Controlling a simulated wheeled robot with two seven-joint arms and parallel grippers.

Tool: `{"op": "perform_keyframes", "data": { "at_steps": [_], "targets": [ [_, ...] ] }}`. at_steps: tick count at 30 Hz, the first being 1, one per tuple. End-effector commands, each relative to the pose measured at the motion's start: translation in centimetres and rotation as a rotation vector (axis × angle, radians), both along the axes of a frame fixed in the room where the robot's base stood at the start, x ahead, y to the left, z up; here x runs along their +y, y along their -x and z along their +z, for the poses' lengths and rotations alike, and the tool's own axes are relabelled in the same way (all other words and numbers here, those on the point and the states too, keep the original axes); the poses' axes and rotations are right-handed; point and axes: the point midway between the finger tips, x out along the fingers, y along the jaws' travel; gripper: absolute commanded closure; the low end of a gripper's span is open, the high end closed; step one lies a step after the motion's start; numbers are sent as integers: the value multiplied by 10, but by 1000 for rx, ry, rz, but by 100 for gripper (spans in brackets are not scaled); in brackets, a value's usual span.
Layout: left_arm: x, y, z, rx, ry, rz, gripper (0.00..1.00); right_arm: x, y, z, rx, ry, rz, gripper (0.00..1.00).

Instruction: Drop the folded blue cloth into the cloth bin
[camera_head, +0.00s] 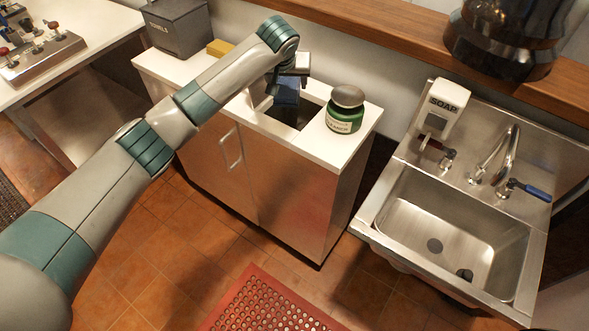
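My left gripper (288,80) points down over the white-topped cabinet, at the end of my arm from the left. The folded blue cloth (287,94) is dark blue and hangs between its fingers; the gripper appears shut on it. Directly below is a dark rectangular opening in the white counter (297,119), which looks like the cloth bin. The cloth overlaps the opening in this view, so its exact height above the rim is hard to tell. The bin's inside is mostly hidden. My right gripper is not in view.
A green jar with a grey lid (345,110) stands just right of the opening. A grey towels box (178,27) and a yellow sponge-like block (220,47) are at the back left. A steel sink (450,232) with a soap dispenser (442,106) is on the right.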

Motion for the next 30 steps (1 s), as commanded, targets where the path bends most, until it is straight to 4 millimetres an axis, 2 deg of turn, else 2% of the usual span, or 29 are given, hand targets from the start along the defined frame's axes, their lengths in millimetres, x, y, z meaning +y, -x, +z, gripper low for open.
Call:
{"op": "perform_keyframes", "data": {
  "at_steps": [11,17,23,30],
  "targets": [
    [0,0,0,0,0,0,26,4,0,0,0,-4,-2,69],
    [0,4,7,0,0,0,26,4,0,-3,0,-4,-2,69],
    [2,17,26,-3,2,-1,26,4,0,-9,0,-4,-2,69],
    [5,42,65,-4,2,-2,26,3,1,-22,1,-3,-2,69]
  ]
}}
